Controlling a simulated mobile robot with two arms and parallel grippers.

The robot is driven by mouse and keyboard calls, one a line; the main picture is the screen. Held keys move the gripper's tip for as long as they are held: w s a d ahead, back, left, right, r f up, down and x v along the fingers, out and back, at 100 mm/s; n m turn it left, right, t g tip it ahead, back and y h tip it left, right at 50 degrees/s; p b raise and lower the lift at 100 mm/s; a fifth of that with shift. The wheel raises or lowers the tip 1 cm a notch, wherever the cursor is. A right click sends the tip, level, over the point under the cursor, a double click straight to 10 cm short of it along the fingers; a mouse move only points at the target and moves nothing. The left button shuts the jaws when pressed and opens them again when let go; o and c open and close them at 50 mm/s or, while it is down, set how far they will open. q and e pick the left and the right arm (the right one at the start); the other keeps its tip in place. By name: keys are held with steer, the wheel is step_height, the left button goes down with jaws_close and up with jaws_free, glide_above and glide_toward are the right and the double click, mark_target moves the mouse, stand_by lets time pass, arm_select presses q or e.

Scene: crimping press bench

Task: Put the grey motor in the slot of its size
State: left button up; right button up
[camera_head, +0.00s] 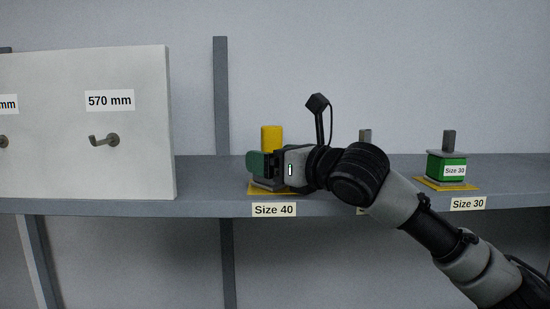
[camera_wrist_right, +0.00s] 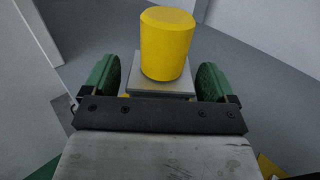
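The grey motor (camera_head: 268,184), with a thick yellow cylinder (camera_head: 272,138) on top, stands upright at the slot labelled Size 40 (camera_head: 274,210). In the right wrist view the motor's grey square top (camera_wrist_right: 160,88) lies between my two green finger pads. My right gripper (camera_head: 262,164) reaches in from the right at the motor; it also shows in the wrist view (camera_wrist_right: 160,82). The pads are spread wide, with a narrow gap beside the motor at the left pad; contact at the right pad is unclear. Most of the motor's body is hidden. My left gripper is out of view.
A green motor (camera_head: 447,165) labelled Size 30 stands on a yellow plate (camera_head: 428,183) at the right. Another grey shaft (camera_head: 365,135) shows behind my right arm. A white hook board (camera_head: 120,150) stands left on the grey shelf (camera_head: 210,190).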

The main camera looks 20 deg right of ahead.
steer(key=shift+d, duration=0.1)
steer(key=b+v, duration=0.4)
steer(key=v, duration=0.8)
steer(key=shift+r+b, duration=0.2)
steer(key=shift+b, duration=0.1)
